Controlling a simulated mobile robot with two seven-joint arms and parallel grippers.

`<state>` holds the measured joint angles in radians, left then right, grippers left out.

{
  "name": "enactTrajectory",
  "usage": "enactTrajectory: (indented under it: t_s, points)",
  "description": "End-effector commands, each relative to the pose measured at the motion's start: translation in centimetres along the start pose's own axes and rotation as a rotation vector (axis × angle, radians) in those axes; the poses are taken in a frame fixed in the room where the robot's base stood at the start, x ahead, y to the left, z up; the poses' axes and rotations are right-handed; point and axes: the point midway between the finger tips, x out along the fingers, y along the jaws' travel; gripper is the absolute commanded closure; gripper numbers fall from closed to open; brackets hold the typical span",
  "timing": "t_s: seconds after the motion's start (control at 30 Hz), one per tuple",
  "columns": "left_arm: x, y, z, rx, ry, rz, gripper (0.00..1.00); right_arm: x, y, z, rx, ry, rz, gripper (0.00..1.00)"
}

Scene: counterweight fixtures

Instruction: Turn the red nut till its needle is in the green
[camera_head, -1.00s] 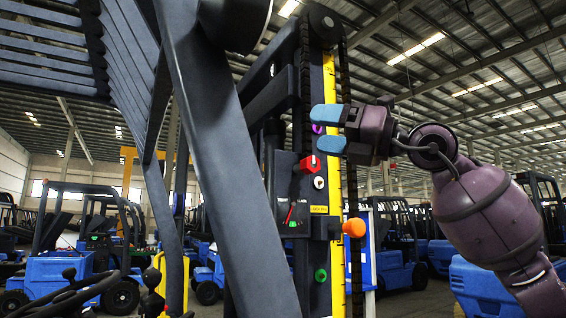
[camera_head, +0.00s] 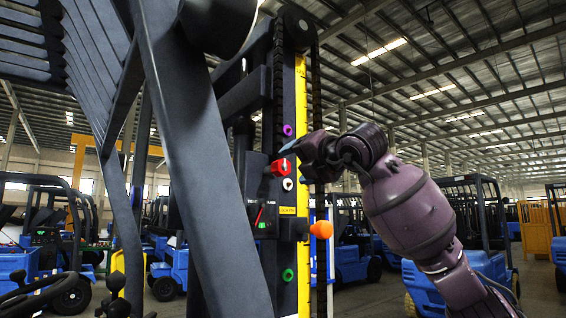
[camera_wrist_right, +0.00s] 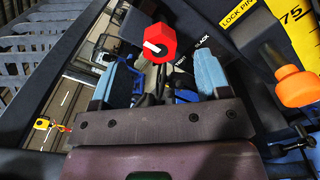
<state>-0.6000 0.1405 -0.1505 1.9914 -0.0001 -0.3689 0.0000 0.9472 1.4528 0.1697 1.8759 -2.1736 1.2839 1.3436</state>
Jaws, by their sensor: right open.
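The red nut (camera_head: 281,168) is a faceted knob on the dark mast. In the right wrist view the red nut (camera_wrist_right: 160,42) lies ahead of my fingers, roughly between them in the picture, with a white line on its face. A small gauge (camera_head: 261,218) below it has a thin red needle slanting up and a small green mark at its foot; whether the needle is in the green is too small to tell. My right gripper (camera_head: 291,147), blue-tipped, is just above and right of the nut. In the wrist view the gripper (camera_wrist_right: 162,80) is open and empty. My left gripper is out of view.
On the mast are a purple ring (camera_head: 288,130), an orange knob (camera_head: 321,229), also in the wrist view (camera_wrist_right: 298,87), and a green knob (camera_head: 288,275). A yellow scale strip (camera_head: 301,120) and chain run upright beside them. Blue forklifts (camera_head: 360,255) stand behind.

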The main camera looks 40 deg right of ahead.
Motion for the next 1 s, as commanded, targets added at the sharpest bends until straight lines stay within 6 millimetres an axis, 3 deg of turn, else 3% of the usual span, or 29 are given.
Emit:
enactTrajectory:
  t_s: [0.33,0.77,1.0]
  points:
    - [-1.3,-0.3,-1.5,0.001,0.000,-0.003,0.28,4.8,0.2,0.1,0.001,0.002,0.001,0.30]
    - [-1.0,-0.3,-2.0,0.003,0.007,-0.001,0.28,5.7,0.0,-0.1,-0.002,0.001,0.001,0.30]
    - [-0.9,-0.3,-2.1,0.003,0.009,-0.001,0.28,5.7,0.0,-0.1,-0.001,0.001,0.001,0.64]
